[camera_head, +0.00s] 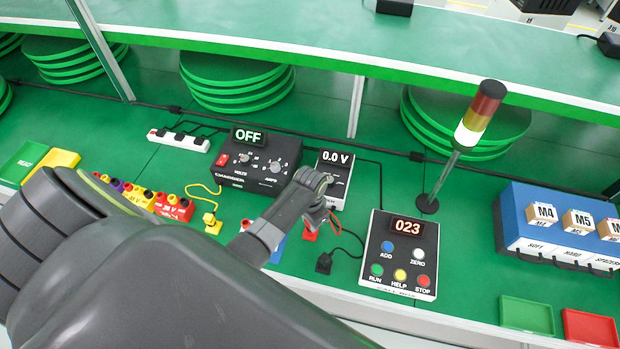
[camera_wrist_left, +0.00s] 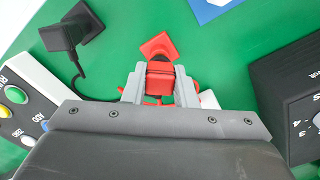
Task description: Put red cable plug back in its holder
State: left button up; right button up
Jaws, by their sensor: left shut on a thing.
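My left gripper (camera_head: 318,218) is above the bench near the voltage meter, in the head view. In the left wrist view its grey fingers (camera_wrist_left: 160,88) are shut on the red cable plug (camera_wrist_left: 160,76). The red holder (camera_wrist_left: 157,45) is a small red square base just beyond the plug; it also shows in the head view (camera_head: 310,236). The plug overlaps the holder's near edge in the wrist view, and I cannot tell whether it touches or is seated. The red cable (camera_head: 335,227) shows beside the gripper. My right gripper is not in view.
A black plug in a black holder (camera_wrist_left: 72,32) stands close by. The power supply (camera_head: 254,160) and voltage meter (camera_head: 333,176) stand behind the gripper. The button panel (camera_head: 400,255) is at right. A yellow plug holder (camera_head: 212,224) is at left. Green bench surface lies between.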

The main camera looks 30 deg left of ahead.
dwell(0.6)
pick_arm(q)
jog(key=shift+f, duration=0.9)
dwell(1.1)
jog(key=shift+p, duration=0.3)
dwell(0.7)
jog(key=o, duration=1)
jog(key=shift+f, duration=0.1)
jog(key=shift+c, duration=0.2)
jog(key=shift+r+p, duration=0.45)
jog(key=shift+r, duration=3.3)
